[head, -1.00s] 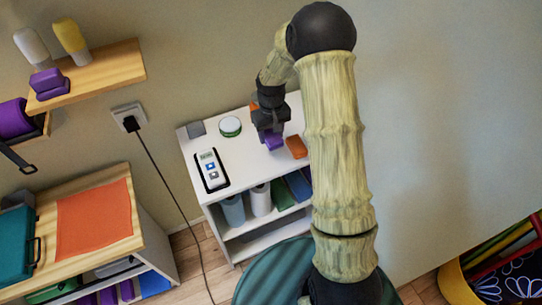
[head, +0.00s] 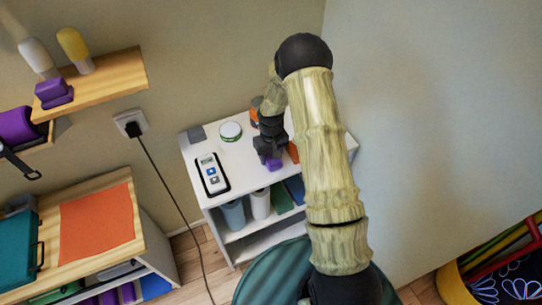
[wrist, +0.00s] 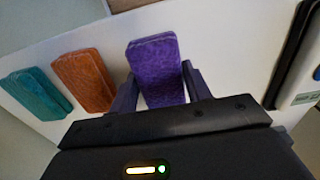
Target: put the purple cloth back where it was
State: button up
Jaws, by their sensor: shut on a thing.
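My gripper (head: 271,158) is shut on the purple cloth (wrist: 157,72), a folded, block-like piece that stands out between the two fingers in the wrist view. In the head view the purple cloth (head: 275,165) shows just below the fingers, over the front part of the white shelf unit's top (head: 245,158). I cannot tell whether it touches the top. An orange cloth (wrist: 85,80) lies beside it in the wrist view, with a teal cloth (wrist: 38,92) beyond. In the head view the orange cloth (head: 293,152) is partly hidden by my arm.
A handheld device (head: 212,174) in a black-edged holder, a round green-and-white tin (head: 230,131) and a grey block (head: 197,134) stand on the same top. An orange item (head: 254,118) is behind my gripper. A wooden wall shelf (head: 115,80) is at upper left.

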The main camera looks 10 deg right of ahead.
aim_at(271, 156)
jog(key=shift+w+f, duration=0.1)
jog(key=shift+f, duration=0.4)
jog(key=shift+f, duration=0.1)
jog(key=o, duration=0.9)
jog(key=shift+a, duration=0.15)
jog(key=shift+o, duration=0.2)
jog(key=shift+d, duration=0.2)
jog(key=shift+r, duration=0.35)
notch_tip(271, 156, up, 12)
jog(key=b, duration=0.2)
jog(key=shift+f, duration=0.2)
